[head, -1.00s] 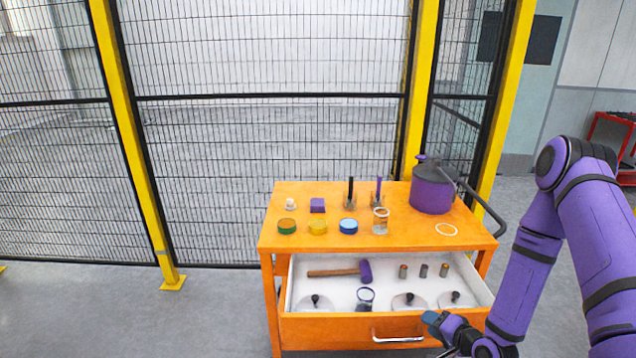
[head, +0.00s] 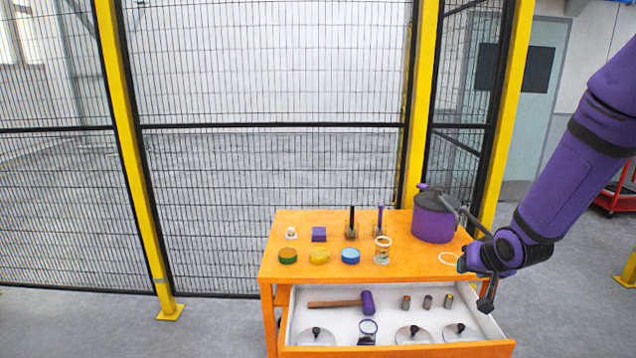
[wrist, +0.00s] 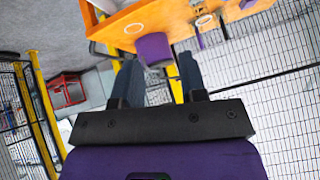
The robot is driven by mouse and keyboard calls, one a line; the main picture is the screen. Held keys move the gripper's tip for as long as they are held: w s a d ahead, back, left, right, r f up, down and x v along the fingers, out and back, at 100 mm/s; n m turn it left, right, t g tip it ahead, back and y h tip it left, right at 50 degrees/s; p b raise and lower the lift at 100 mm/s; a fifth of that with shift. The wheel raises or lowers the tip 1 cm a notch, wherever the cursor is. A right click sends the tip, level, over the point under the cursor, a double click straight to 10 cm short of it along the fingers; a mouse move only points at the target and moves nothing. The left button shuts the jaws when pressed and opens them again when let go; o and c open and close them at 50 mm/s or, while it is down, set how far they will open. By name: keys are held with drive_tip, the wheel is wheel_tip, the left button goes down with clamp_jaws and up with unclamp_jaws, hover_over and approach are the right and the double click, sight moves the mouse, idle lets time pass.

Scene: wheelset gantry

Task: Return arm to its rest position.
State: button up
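My purple arm reaches in from the right in the head view. My gripper (head: 487,302) hangs at the right end of the orange cart (head: 330,262), seeming to be over or near the right side of the open drawer (head: 390,324). In the wrist view my gripper (wrist: 159,78) has its two dark fingers apart, with nothing between them. Beyond the fingers lie the purple oil can (wrist: 153,48) and the cart top (wrist: 165,12). How far the fingers are from the drawer is hard to tell.
The purple can (head: 433,217) and a white ring (head: 449,258) stand close to my wrist. The drawer holds a mallet (head: 345,301), small cylinders and knobbed discs. Mesh fencing with yellow posts (head: 141,170) stands behind. A red cart (head: 616,200) is at far right.

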drive_tip(key=s+r+h, duration=0.1)
drive_tip(key=s+r, duration=0.4)
drive_tip(key=r, duration=0.5)
drive_tip(key=s+a+r+g, duration=0.1)
drive_tip(key=s+r, duration=0.3)
drive_tip(key=s, duration=0.4)
drive_tip(key=s+a+r+n+g, duration=0.1)
drive_tip(key=s+r, duration=0.3)
drive_tip(key=s, duration=0.4)
drive_tip(key=s+a+r+n+g, duration=0.1)
drive_tip(key=s+a+r, duration=0.2)
drive_tip(key=s+r, duration=0.2)
drive_tip(key=s, duration=0.3)
drive_tip(key=shift+s, duration=0.3)
